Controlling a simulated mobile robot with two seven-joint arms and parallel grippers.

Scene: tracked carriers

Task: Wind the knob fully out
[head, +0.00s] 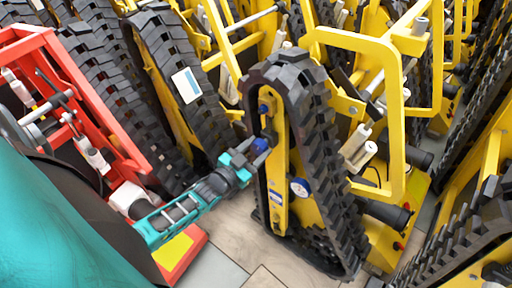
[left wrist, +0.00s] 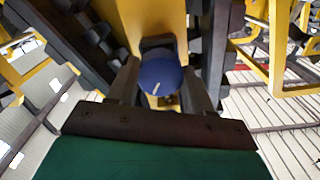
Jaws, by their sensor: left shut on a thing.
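The blue knob (left wrist: 160,76) sits on the yellow side plate of a tracked carrier (head: 277,150). A short white mark on its face points down toward the lower left in the left wrist view. In the head view the knob (head: 261,144) shows at the tip of my teal left gripper (head: 255,149). The left gripper's dark fingers (left wrist: 160,84) stand on both sides of the knob and are shut on it. The knob's stem is mostly hidden behind its face. My right gripper is in neither view.
A second blue part (head: 264,108) is above the knob on the same plate, and a round blue-and-white dial (head: 299,187) is below. Black tracks (head: 325,150) surround the plate. A red carrier (head: 95,100) stands at left. Bare floor (head: 225,230) shows below my left arm.

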